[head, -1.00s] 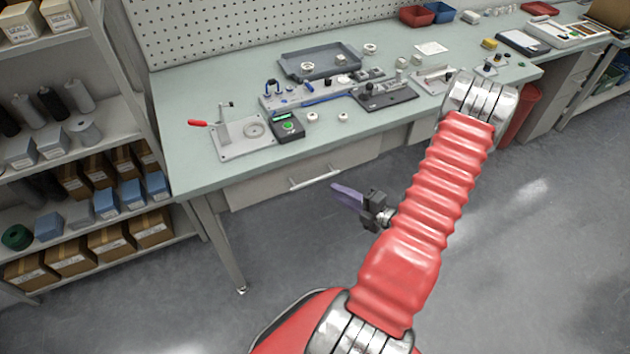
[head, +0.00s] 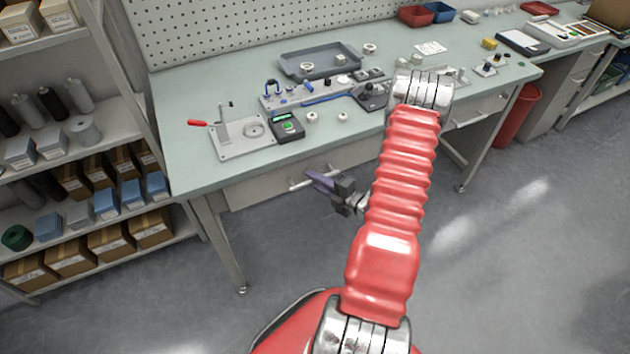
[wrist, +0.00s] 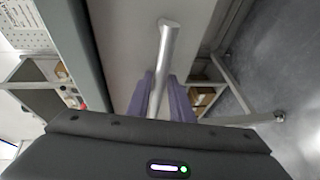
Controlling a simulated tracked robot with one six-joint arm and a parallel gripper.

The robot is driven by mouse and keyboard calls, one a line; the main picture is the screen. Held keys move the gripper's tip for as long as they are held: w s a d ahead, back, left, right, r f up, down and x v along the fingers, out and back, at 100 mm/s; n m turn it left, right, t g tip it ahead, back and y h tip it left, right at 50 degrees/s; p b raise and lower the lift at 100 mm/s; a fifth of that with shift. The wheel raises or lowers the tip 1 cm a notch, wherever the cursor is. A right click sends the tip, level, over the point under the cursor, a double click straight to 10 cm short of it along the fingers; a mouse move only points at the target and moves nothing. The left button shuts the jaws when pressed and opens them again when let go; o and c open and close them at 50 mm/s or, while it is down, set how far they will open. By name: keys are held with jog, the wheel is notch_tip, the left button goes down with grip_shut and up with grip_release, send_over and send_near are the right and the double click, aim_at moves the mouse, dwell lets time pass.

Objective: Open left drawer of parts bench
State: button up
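The left drawer (head: 262,188) of the parts bench is a pale front under the worktop at the left, and it appears closed. Its bar handle (head: 298,186) is silver and partly hidden by my gripper (head: 318,180). My gripper has purple fingers and is at the drawer front, at the handle. In the wrist view the handle (wrist: 165,50) runs away from the camera between the two fingers (wrist: 162,100), one on each side. The fingers stand apart; I see no clear grip on the bar.
The worktop (head: 190,170) above holds a fixture with a red lever (head: 197,123), a small device with a green button (head: 288,126), and a grey tray (head: 320,60). A shelf of boxes (head: 110,240) stands at the left. The floor in front is clear.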

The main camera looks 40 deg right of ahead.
grip_shut()
dwell(0.6)
